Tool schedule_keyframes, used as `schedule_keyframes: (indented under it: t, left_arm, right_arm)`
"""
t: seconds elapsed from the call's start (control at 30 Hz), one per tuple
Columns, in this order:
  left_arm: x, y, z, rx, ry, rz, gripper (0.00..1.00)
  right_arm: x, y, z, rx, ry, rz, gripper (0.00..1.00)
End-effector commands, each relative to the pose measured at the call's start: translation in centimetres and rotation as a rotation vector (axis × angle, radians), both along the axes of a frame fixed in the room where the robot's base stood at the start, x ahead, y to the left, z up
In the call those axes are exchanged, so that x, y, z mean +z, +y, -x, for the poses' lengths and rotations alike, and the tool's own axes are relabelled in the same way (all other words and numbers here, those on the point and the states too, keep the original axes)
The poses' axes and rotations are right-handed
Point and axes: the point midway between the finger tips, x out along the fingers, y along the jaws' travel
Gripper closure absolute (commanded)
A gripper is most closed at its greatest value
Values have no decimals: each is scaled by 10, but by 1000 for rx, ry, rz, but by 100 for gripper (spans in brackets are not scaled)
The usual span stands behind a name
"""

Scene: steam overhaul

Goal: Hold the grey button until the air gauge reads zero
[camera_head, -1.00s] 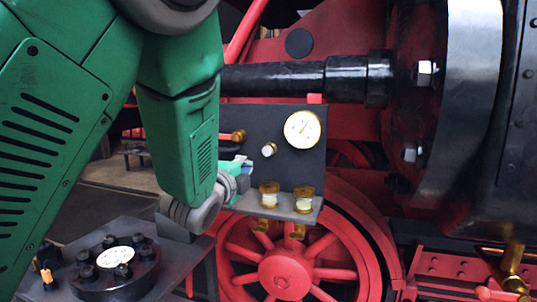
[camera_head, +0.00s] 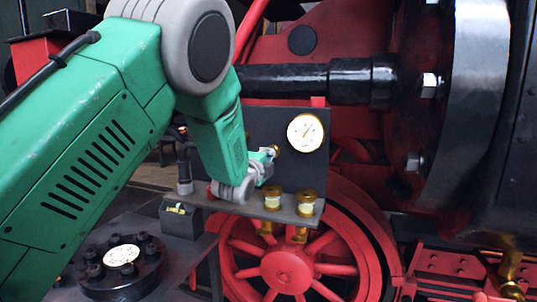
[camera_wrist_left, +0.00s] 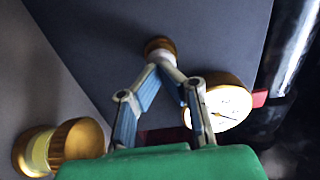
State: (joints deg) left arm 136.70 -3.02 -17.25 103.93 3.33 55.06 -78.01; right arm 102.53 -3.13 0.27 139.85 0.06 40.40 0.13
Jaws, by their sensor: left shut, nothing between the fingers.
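The white-faced air gauge (camera_head: 305,132) is on the dark upright panel (camera_head: 285,172). Its needle slants toward the upper right; the scale is too small to read. It also shows in the left wrist view (camera_wrist_left: 222,106). The small button in its brass ring (camera_wrist_left: 159,46) is left of the gauge in the head view, mostly hidden by my left gripper (camera_head: 269,153). In the left wrist view my left gripper's fingertips (camera_wrist_left: 163,69) are together, empty, and overlap the button's lower edge. I cannot tell whether they touch it. My right gripper is out of view.
Two brass-capped glass cups (camera_head: 289,203) stand on the ledge below the panel, close to my left gripper. A black flanged fitting with a white dial (camera_head: 122,255) is at lower left. A red spoked wheel (camera_head: 285,270) is below.

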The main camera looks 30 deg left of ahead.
Motion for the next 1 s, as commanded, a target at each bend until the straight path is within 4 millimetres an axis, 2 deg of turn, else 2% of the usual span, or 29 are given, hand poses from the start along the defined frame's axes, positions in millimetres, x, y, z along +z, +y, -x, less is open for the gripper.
schedule_keyframes:
  t: [0.43, 0.67, 1.0]
  left_arm:
    - [-1, 1, -5, 0, 1, 0, 100]
    - [-2, 4, -22, -1, 0, -2, 100]
    - [-1, 4, -25, -3, -1, 0, 100]
  right_arm:
    - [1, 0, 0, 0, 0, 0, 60]
    - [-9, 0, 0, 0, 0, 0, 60]
    - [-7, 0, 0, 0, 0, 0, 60]
